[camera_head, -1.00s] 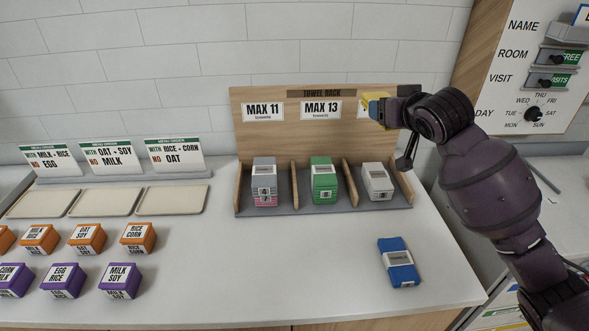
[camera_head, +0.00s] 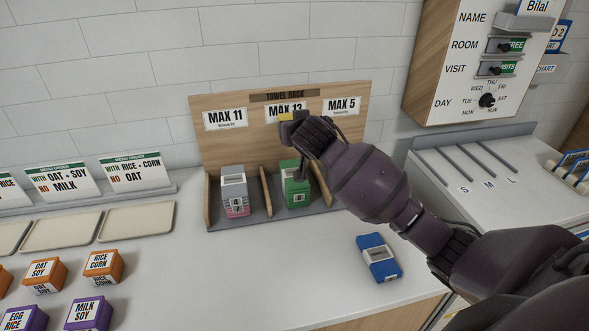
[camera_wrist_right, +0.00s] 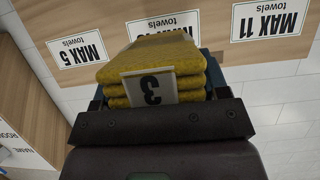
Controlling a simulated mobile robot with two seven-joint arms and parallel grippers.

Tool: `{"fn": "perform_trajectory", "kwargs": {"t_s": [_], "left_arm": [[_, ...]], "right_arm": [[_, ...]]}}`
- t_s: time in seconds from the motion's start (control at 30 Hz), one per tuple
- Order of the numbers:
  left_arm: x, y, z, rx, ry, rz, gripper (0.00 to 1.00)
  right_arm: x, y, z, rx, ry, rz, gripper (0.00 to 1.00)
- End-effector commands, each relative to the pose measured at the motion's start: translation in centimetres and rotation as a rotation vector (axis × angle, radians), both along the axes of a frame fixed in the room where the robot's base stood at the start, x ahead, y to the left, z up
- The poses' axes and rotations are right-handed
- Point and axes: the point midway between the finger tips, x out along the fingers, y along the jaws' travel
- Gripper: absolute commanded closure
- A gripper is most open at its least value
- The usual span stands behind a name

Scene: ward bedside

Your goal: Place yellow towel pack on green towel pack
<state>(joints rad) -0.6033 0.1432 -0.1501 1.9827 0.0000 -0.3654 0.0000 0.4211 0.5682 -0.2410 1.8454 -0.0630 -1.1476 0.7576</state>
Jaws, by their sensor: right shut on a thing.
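The yellow towel pack (camera_wrist_right: 180,65) is in my right gripper in the right wrist view, a folded stack with a white label reading 3. In the head view only a small yellow part (camera_head: 285,117) shows. My right gripper (camera_head: 292,124) is shut on it, raised in front of the MAX 13 sign. The green towel pack (camera_head: 296,186) stands in the rack's middle compartment, below the gripper and apart from it; my arm overlaps its right side. My left gripper is out of view.
The wooden towel rack (camera_head: 345,95) has dividers. A blue pack (camera_head: 379,257) lies on the counter. Orange boxes (camera_head: 103,265), purple boxes (camera_head: 88,315) and trays (camera_head: 137,221) are at left.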

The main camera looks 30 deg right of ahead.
Motion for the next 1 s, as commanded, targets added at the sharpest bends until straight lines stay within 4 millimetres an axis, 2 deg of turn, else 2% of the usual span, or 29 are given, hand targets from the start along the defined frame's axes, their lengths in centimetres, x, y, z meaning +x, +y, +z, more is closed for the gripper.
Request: {"fn": "perform_trajectory", "kwargs": {"t_s": [0.1, 0.3, 0.67, 0.9, 1.0], "left_arm": [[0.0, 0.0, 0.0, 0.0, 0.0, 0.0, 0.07], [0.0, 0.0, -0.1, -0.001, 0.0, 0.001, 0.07], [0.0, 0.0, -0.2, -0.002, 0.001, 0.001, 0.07], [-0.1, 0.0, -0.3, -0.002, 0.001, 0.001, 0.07], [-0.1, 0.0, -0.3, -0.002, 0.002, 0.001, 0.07]], "right_arm": [[-0.1, 0.0, -2.8, 0.0, 0.004, -0.001, 0.57], [0.0, 0.0, -6.6, 0.0, 0.003, 0.0, 0.57], [0.0, 0.0, -9.2, -0.001, 0.0, 0.001, 0.57], [0.0, 0.0, -12.4, 0.0, 0.002, 0.001, 0.57], [0.0, 0.0, -12.6, 0.0, -0.001, 0.002, 0.57]]}}
